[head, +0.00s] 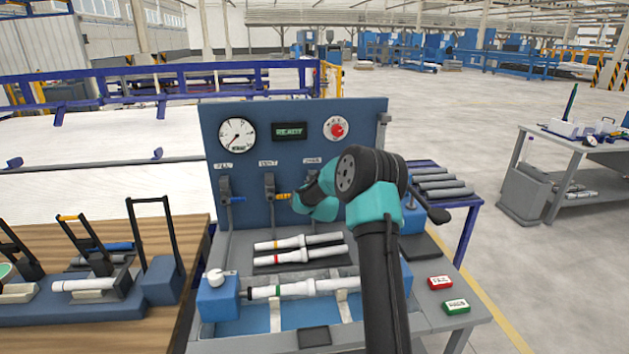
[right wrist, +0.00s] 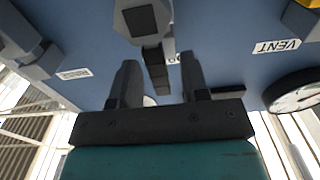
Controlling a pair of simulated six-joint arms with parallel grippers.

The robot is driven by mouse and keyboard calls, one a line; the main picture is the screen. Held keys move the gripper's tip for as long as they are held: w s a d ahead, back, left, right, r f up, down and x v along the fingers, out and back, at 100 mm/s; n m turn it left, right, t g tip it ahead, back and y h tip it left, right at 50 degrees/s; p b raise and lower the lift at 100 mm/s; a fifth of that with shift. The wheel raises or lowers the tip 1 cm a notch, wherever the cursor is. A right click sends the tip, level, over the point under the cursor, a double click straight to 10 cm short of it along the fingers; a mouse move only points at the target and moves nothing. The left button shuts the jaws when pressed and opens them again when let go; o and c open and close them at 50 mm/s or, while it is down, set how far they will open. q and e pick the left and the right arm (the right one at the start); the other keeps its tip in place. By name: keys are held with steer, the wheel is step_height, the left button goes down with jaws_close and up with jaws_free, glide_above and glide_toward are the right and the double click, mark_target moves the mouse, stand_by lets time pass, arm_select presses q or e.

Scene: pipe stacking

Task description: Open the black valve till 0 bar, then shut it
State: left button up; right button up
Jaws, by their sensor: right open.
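The blue panel carries a row of grey valves. The black valve (right wrist: 146,20) is near the top centre in the right wrist view, and its dark lever (right wrist: 157,76) points down between my fingers. My right gripper (right wrist: 159,80) is open, with a finger on either side of the lever; contact cannot be told. In the head view my right arm hides most of this valve and the fingertips. The round white gauge (head: 237,136) is at the panel's upper left. Its needle points to the lower left; its numbers are too small to read. My left gripper is not in view.
A valve with a blue handle (head: 236,199) and the vent valve with a yellow handle (head: 283,196) are to the left. A READY display (head: 289,131) and red knob (head: 338,129) are above. White pipes (head: 298,242) lie below. Red (head: 440,282) and green (head: 456,306) boxes sit front right.

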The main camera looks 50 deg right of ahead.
steer(key=shift+x, duration=1.15)
jaws_close()
